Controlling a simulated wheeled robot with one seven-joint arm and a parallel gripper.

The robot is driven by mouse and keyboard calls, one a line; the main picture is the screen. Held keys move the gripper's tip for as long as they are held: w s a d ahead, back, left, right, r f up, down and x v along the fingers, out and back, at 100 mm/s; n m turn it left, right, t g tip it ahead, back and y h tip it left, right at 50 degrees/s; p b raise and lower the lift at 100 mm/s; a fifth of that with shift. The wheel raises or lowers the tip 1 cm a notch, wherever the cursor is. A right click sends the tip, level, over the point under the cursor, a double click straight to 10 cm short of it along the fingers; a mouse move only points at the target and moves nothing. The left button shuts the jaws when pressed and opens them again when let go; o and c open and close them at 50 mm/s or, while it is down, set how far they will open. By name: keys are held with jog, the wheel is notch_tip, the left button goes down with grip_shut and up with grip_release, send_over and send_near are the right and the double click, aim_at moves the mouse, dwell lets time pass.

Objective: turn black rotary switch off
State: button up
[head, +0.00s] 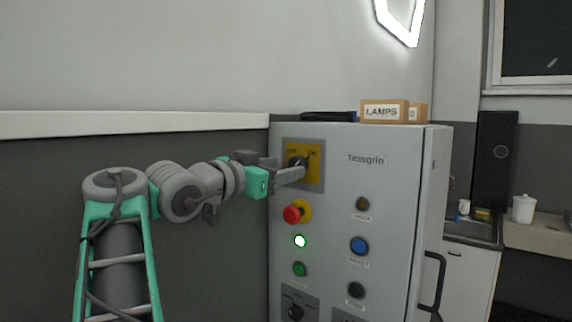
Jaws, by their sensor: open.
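A black rotary switch (296,161) sits on a yellow plate (314,180) at the upper left of the grey cabinet front. The plate has a mark at its left and what looks like ON at its right. My gripper (298,173) is open at this switch, and its fingers cover part of the knob. I cannot tell whether they touch it, nor exactly how the knob is turned. A second black rotary knob (295,312) is on a dark grey plate low on the cabinet, cut by the lower picture edge.
Below the yellow plate are a red mushroom button (292,215), a lit white-green lamp (300,241) and a green button (299,269). A blue button (358,246) is to the right. A black door handle (435,283) sticks out. A LAMPS box (384,111) stands on top.

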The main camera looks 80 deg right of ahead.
aim_at(294, 165)
jog(key=shift+x, duration=1.95)
jog(key=shift+w+a, duration=0.1)
jog(key=shift+a, duration=0.25)
jog(key=c, duration=1.3)
jog(key=shift+d, duration=0.1)
